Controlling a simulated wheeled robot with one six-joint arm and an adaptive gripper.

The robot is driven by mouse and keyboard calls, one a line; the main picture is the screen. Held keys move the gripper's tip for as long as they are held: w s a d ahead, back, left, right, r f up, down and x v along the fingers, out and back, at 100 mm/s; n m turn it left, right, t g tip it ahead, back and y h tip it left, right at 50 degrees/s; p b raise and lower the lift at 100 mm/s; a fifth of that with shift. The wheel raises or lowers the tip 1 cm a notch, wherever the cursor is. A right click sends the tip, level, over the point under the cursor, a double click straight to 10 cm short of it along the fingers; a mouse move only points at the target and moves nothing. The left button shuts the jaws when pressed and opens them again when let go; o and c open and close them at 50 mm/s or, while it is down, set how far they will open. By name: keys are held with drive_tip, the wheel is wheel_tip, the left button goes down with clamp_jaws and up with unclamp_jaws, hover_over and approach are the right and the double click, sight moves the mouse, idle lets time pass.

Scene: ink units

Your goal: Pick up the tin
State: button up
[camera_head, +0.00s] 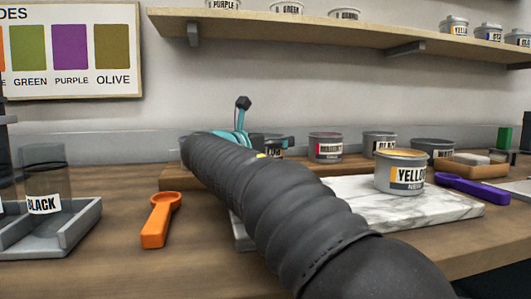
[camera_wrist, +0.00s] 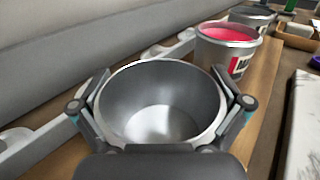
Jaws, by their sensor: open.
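An empty grey metal tin (camera_wrist: 160,115) with an open top stands on the wooden counter in the wrist view. My gripper (camera_wrist: 162,105) is open, with one finger on the left and one on the right of the tin's rim. I cannot tell whether the fingers touch its wall. In the head view my gripper (camera_head: 264,143) is at the back of the counter, and my arm and gripper hide most of this tin. A tin with red ink (camera_wrist: 228,42) stands just beyond it; it also shows in the head view (camera_head: 325,148).
A tin labelled yellow (camera_head: 401,174) stands on a marble slab (camera_head: 450,209). A black-labelled tin (camera_head: 380,142) stands further right at the back. An orange scoop (camera_head: 158,222) and a grey tray holding a black-labelled jar (camera_head: 43,190) are at left. A shelf (camera_head: 340,33) hangs above.

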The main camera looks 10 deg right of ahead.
drive_tip(key=shift+r, duration=0.1)
drive_tip(key=c, duration=1.4)
